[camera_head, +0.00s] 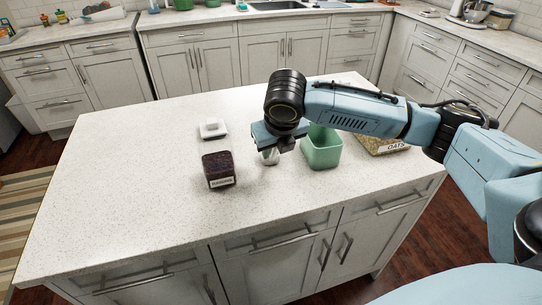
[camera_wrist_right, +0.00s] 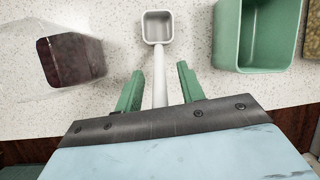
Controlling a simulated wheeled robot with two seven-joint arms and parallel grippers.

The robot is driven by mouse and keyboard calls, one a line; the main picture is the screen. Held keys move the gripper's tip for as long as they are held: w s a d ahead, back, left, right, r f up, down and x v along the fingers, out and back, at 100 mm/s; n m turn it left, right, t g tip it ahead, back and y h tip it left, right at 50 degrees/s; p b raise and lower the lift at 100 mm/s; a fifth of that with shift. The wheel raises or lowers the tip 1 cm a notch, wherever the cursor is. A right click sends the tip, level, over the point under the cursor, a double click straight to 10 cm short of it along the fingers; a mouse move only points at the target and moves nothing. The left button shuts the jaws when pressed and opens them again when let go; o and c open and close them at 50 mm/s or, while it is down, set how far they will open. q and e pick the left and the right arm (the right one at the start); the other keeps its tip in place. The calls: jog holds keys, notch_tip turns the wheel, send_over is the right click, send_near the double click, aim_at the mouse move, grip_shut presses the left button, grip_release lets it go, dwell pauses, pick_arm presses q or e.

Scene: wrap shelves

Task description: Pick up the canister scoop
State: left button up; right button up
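The white canister scoop (camera_wrist_right: 157,27) has a square cup and a long straight handle, and it shows at the top middle of the right wrist view. My right gripper (camera_wrist_right: 159,78) is open, with its green fingers on either side of the handle and a gap visible on both sides. In the head view the scoop (camera_head: 270,157) shows in part just below my right gripper (camera_head: 275,147), which hides the rest. I cannot tell how far the fingertips are above the handle. My left gripper is in neither view.
A dark-filled clear canister (camera_head: 218,169) stands left of the scoop, with a small white square piece (camera_head: 213,130) behind it. A green open container (camera_head: 322,150) stands close on the right, then an oats package (camera_head: 385,140). The left of the counter (camera_head: 115,190) is clear.

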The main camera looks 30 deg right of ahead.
grip_shut()
dwell(0.3)
